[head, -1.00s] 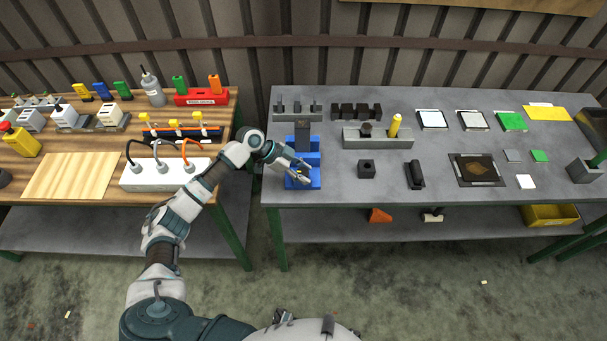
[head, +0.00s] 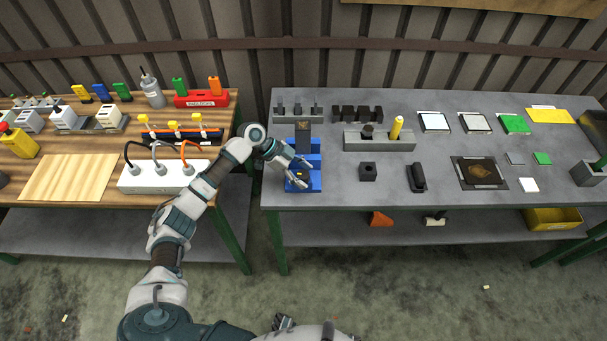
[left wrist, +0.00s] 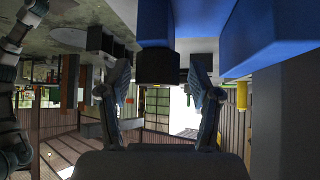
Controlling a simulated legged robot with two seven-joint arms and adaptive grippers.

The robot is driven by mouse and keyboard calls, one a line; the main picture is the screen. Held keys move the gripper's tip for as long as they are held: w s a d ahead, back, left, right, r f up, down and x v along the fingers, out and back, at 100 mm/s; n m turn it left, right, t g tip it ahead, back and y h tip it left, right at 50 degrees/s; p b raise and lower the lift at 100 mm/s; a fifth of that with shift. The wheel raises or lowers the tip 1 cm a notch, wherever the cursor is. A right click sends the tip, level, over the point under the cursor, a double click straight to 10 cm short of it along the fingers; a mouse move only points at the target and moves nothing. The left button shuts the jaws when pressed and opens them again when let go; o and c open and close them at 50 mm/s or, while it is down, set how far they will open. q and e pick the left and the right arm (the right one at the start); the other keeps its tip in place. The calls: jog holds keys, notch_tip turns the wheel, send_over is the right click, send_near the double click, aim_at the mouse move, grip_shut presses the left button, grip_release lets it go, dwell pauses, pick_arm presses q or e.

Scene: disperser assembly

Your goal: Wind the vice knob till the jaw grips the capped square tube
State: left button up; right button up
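The blue vice (head: 316,160) stands near the left end of the grey table. A dark upright piece, apparently the square tube (head: 303,132), stands at its back; I cannot make out its cap or whether the jaw touches it. My left gripper (head: 303,173) is at the vice's front. In the left wrist view, the dark vice knob (left wrist: 157,68) sits between the fingers of this gripper (left wrist: 160,85), with a gap on each side, below a blue part (left wrist: 155,22). A small part of mine at the bottom edge of the head view may be my right gripper; its fingers are unclear.
A grey block (head: 380,142) with a yellow piece (head: 397,127) stands right of the vice. A small dark block (head: 367,172) and a black part (head: 416,178) lie in front of it. A wooden table (head: 70,178) with a white power strip (head: 160,178) is at the left.

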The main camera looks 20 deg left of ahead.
pick_arm(q)
jog(key=v, duration=1.2)
jog(key=shift+a+f, duration=0.1)
jog(key=shift+a, duration=0.05)
